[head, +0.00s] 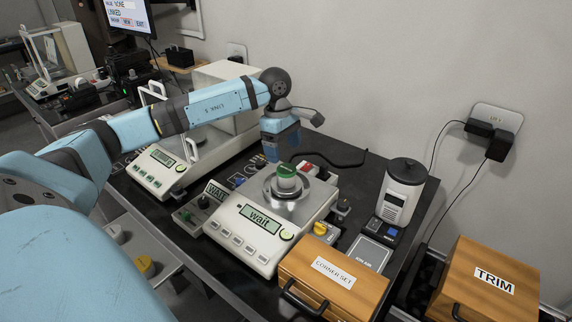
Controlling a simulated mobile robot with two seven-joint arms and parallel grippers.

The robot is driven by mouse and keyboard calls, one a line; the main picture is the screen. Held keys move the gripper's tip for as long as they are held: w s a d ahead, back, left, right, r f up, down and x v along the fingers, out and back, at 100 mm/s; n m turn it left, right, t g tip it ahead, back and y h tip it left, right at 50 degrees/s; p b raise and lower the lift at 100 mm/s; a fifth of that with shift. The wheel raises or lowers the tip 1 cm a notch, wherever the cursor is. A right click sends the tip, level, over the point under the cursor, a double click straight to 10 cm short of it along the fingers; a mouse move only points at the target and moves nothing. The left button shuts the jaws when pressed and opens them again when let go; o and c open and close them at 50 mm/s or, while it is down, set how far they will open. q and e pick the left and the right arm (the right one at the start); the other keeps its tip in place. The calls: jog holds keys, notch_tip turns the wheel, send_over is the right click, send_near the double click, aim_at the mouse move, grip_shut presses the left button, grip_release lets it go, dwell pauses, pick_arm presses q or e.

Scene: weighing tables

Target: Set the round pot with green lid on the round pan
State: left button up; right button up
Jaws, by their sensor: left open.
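The round pot with green lid (287,177) stands upright at the middle of the round metal pan (309,201) on the balance whose display reads "wait" (261,219). My left gripper (279,152) is just behind the pot and above it, pointing down. It is open and appears apart from the pot; its fingertips are hard to make out at this size. My right gripper is not in view.
A wooden "CORNER SET" box (330,282) stands in front right of the balance, and a "TRIM" box (490,285) farther right. A white-and-black device (402,190) stands behind right. Another balance (155,172) is at left. Small items crowd the balance's sides.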

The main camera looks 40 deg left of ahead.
aim_at(282, 166)
pick_arm(q)
jog(key=shift+a+r, duration=0.15)
jog(key=shift+r, duration=0.75)
jog(key=shift+a+r, duration=0.1)
jog(key=shift+r, duration=0.75)
